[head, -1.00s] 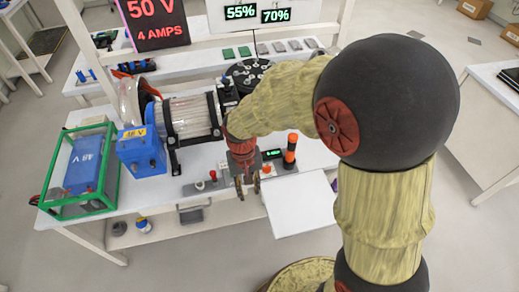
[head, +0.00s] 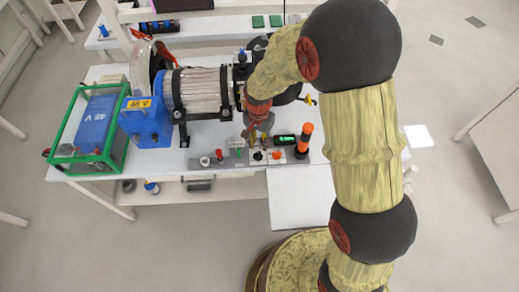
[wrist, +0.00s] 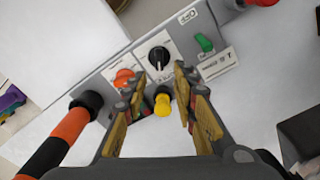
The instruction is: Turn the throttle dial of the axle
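A black dial (wrist: 159,57) with a white pointer mark sits on a white plate of the grey control panel in the wrist view. I take it for the throttle dial; its label is too small to read. In the head view the dial (head: 258,155) is just in front of my gripper. My gripper (wrist: 160,71) is open and empty, its fingertips on either side of the dial's near edge. I cannot tell whether they touch it. A yellow knob (wrist: 162,105) shows between the fingers. The axle machine (head: 200,92) stands behind the panel.
An orange button (wrist: 123,77) and a green toggle (wrist: 205,43) flank the dial closely. A red knob (head: 219,154) is left.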

